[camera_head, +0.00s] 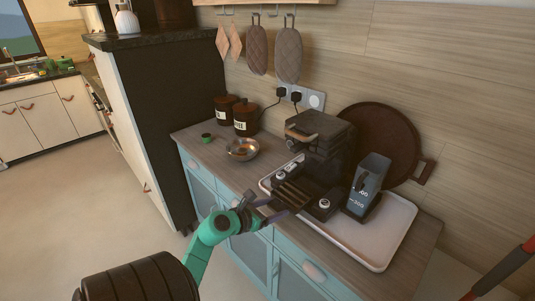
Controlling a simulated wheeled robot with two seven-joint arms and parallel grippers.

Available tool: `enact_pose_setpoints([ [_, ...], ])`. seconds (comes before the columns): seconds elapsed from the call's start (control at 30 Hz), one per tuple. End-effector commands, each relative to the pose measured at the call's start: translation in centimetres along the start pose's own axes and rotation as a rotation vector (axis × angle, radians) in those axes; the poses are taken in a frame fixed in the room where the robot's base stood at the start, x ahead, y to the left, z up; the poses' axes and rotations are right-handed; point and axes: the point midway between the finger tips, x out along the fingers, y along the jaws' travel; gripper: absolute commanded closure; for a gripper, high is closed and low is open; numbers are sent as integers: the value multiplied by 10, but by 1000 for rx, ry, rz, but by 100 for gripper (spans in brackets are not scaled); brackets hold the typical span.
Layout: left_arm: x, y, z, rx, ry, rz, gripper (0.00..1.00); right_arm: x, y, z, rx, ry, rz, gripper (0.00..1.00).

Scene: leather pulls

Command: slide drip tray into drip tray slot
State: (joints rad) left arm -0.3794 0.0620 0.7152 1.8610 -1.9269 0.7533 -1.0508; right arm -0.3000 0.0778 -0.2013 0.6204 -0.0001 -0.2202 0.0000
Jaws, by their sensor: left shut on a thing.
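The dark coffee machine (318,150) stands on a pale tray on the counter. The dark drip tray (291,194), with brownish slats on top, is low at the machine's front, between two small round knobs. My left gripper (272,208) reaches in from the front left and is shut on the drip tray's near edge. The slot is hidden by the drip tray and the machine's front, and I cannot tell how deep the tray sits. My right gripper is not in view.
A blue-grey water container (369,182) stands right of the machine, before a round brown board (385,130). A metal bowl (242,149) and two dark canisters (246,118) are to the left. The pale tray (385,232) is bare at front right.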

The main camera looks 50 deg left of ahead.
Motion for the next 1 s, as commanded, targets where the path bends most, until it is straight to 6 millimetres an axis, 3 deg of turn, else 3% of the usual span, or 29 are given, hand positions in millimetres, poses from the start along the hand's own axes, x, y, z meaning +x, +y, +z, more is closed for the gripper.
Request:
enact_pose_setpoints([
  [0.93, 76, 0, 33, -1, -2, -1, 100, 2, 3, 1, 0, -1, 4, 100],
  [1.0, 77, 0, 24, 2, 1, 0, 100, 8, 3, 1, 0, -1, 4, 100],
])
